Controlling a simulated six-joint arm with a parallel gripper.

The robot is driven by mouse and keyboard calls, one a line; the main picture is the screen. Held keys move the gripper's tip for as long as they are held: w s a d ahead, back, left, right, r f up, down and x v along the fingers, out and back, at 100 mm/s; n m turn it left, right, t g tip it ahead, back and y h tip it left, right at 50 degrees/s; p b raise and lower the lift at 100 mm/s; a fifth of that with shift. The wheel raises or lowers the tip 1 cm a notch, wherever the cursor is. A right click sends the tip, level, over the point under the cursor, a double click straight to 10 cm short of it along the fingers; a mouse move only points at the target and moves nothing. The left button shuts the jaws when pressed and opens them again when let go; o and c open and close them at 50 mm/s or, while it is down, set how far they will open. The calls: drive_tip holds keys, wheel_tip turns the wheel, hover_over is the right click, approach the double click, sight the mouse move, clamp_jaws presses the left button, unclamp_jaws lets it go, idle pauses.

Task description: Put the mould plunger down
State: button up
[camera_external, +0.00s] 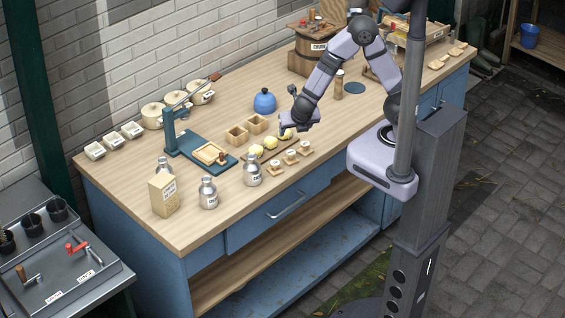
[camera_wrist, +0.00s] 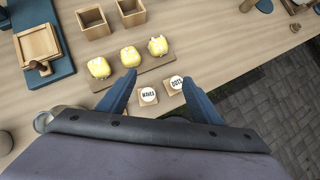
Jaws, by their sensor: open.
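What looks like the mould plunger, a small brown wooden piece with a knob (camera_external: 221,157), rests at the near edge of the wooden mould frame (camera_external: 207,152) on a blue-green board. The wrist view shows this piece (camera_wrist: 40,67) at the upper left beside the square mould (camera_wrist: 37,42). My gripper (camera_external: 300,113) is above the table, right of the mould. In the wrist view its two blue fingers (camera_wrist: 160,85) are spread apart with nothing between them. Two labelled wooden stamps (camera_wrist: 148,96) (camera_wrist: 176,82) lie below and between the fingers.
Yellow butter pieces (camera_wrist: 130,56) sit on a wooden board beyond the fingers. Two open wooden boxes (camera_wrist: 92,22) stand behind them. Metal cans (camera_external: 208,192), a blue round pot (camera_external: 264,101) and a wooden churn (camera_external: 318,50) stand around the table.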

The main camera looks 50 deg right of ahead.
sight(275, 162)
drive_tip(key=s+a+f+n+g+y, duration=0.1)
drive_tip(key=s+a+f+n+y, duration=0.25)
drive_tip(key=a+n, duration=0.4)
drive_tip(key=shift+m+y, duration=0.45)
drive_tip(key=shift+m, duration=0.2)
drive_tip(key=shift+w+a+r+b+x, duration=0.15)
drive_tip(key=shift+b+x, duration=0.35)
drive_tip(key=shift+x, duration=0.8)
drive_tip(key=shift+w+a+b+x, duration=0.2)
drive_tip(key=shift+b+x, duration=0.35)
drive_tip(key=shift+x, duration=0.7)
drive_tip(key=shift+w+a+r+b+x, duration=0.1)
drive_tip(key=shift+a+b+x, duration=0.3)
drive_tip(key=shift+x, duration=0.9)
drive_tip(key=shift+d, duration=0.15)
drive_tip(key=c, duration=1.2)
drive_tip(key=shift+c, duration=0.2)
wheel_tip(275, 162, up, 10)
drive_tip(key=p, duration=0.6)
